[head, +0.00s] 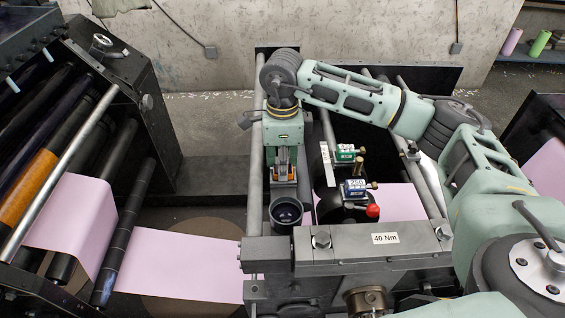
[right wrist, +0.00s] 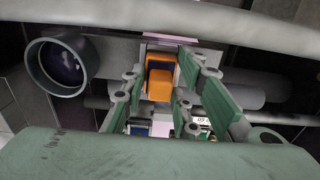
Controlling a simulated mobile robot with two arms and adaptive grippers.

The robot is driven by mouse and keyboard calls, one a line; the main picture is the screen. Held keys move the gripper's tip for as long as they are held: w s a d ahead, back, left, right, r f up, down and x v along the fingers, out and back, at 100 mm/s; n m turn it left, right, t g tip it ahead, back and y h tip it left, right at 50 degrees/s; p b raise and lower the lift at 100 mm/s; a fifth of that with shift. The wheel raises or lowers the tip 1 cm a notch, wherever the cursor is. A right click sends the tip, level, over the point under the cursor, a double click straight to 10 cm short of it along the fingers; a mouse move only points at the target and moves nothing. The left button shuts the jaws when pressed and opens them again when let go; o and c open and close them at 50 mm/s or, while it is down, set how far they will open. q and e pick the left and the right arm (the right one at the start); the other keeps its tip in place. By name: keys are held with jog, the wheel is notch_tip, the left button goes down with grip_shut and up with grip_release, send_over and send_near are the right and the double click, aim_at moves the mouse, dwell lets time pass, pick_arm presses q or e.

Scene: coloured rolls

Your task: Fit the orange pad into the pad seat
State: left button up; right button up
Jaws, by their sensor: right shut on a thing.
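The orange pad (right wrist: 159,84) shows in the right wrist view between the green fingers of my right gripper (right wrist: 160,100). In the head view my right gripper (head: 284,172) points down beside the long grey bar, just behind the round dark lens. It is shut on the orange pad, of which only small orange edges show there. The pad is close to a grey part of the machine. My left gripper is not in view.
A round lens housing (head: 286,213) stands just in front of the gripper. To the right are a blue block marked 250 (head: 355,188), a green block (head: 346,154) and a red knob (head: 373,211). A crossbeam labelled 40 Nm (head: 340,256) crosses the front. Pink web (head: 180,268) runs at left.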

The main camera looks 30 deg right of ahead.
jog(key=shift+f+b, duration=0.4)
jog(key=shift+f, duration=0.2)
jog(key=o, duration=1)
jog(key=shift+s+r, duration=0.1)
jog(key=shift+o, duration=1)
notch_tip(320, 180, up, 12)
jog(key=shift+f, duration=0.1)
